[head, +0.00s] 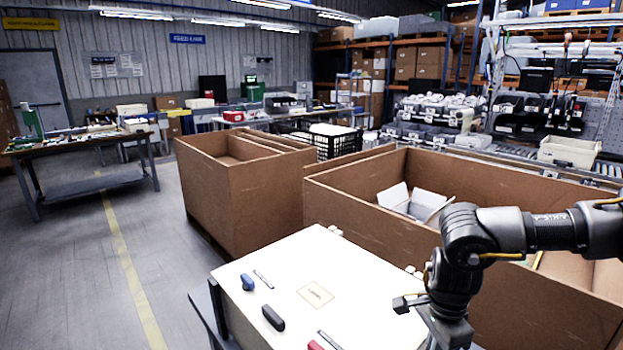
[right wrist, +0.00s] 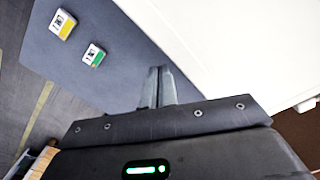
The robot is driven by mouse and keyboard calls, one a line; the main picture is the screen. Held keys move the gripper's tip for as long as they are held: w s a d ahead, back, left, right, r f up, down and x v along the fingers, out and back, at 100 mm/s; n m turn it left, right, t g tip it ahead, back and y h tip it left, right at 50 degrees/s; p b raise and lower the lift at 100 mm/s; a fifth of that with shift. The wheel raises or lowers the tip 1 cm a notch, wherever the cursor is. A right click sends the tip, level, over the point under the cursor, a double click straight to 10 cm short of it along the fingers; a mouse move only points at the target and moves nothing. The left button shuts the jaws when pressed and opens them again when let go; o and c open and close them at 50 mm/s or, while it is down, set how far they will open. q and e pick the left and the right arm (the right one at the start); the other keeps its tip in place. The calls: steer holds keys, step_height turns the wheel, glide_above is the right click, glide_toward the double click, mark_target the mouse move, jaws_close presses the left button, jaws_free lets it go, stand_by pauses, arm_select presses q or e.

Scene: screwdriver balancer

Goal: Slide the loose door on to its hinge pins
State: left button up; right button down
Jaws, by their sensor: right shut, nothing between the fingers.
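A white, flat-topped cabinet or panel (head: 345,265) fills the lower middle of the head view. It has a square label, and blue, black and red handles along its near left side. Small pale fittings (head: 335,230) show at its far right edge; I cannot tell whether they are hinge parts. I cannot tell the loose door from the cabinet body. My right gripper (head: 408,303) is over the panel's right side, partly hidden by its own wrist. In the right wrist view its fingers (right wrist: 158,88) are shut and empty beside a white panel edge (right wrist: 240,45). My left gripper is out of view.
Large brown cartons (head: 240,195) stand behind the panel, and another (head: 480,190) lies close behind my right arm. A grey surface (right wrist: 110,85) holds two small boxes, one yellow-marked (right wrist: 62,24) and one green-marked (right wrist: 94,55). Open floor (head: 80,270) lies left.

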steer(key=shift+w+a, duration=0.15)
steer(key=shift+w+a, duration=0.3)
steer(key=shift+w, duration=0.05)
steer(key=shift+w+a, duration=0.1)
steer(key=shift+w, duration=0.05)
step_height(320, 180, up, 7)
steer(key=p, duration=0.5)
steer(key=shift+s+d, duration=0.4)
steer(key=shift+s, duration=0.05)
stand_by(0.3)
